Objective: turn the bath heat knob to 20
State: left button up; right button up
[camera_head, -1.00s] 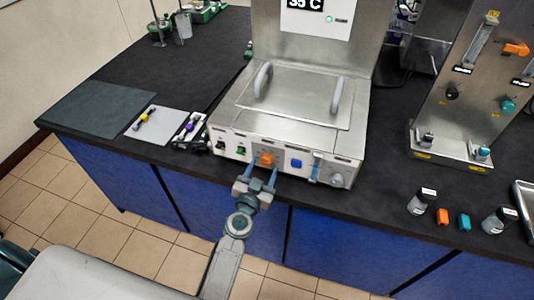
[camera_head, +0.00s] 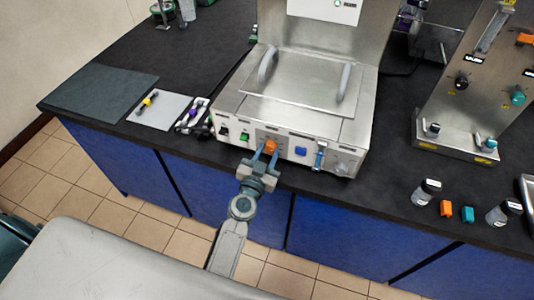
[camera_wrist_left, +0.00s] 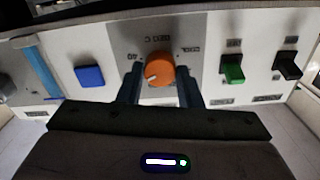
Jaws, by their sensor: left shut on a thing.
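The bath (camera_head: 300,95) is a steel box with a closed, two-handled lid on the dark bench. Its heat knob (camera_head: 270,146) is orange and sits on the white front panel. My left gripper (camera_head: 264,155) is shut on the knob, one finger on each side. In the left wrist view the orange knob (camera_wrist_left: 160,69) shows between the two fingers (camera_wrist_left: 161,90), with a pale pointer mark at its lower left. The dial print around it is too blurred to read fully. My right gripper is not in view.
A blue button (camera_head: 301,151), a green switch (camera_head: 244,136) and a blue-handled valve (camera_head: 320,155) flank the knob closely. Bottles (camera_head: 426,192) and small orange and teal blocks stand to the right. A grey mat (camera_head: 100,99) lies at the left.

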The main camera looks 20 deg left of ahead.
pick_arm(q)
jog(key=shift+n, duration=0.3)
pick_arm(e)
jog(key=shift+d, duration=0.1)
pick_arm(q)
jog(key=n, duration=0.5)
jog(key=shift+n+b, duration=0.3)
jog(key=shift+n, duration=0.1)
jog(key=n, duration=1.7)
jog(key=shift+n+p, duration=0.3)
jog(key=shift+r+n, duration=0.1)
jog(key=shift+n, duration=1.1)
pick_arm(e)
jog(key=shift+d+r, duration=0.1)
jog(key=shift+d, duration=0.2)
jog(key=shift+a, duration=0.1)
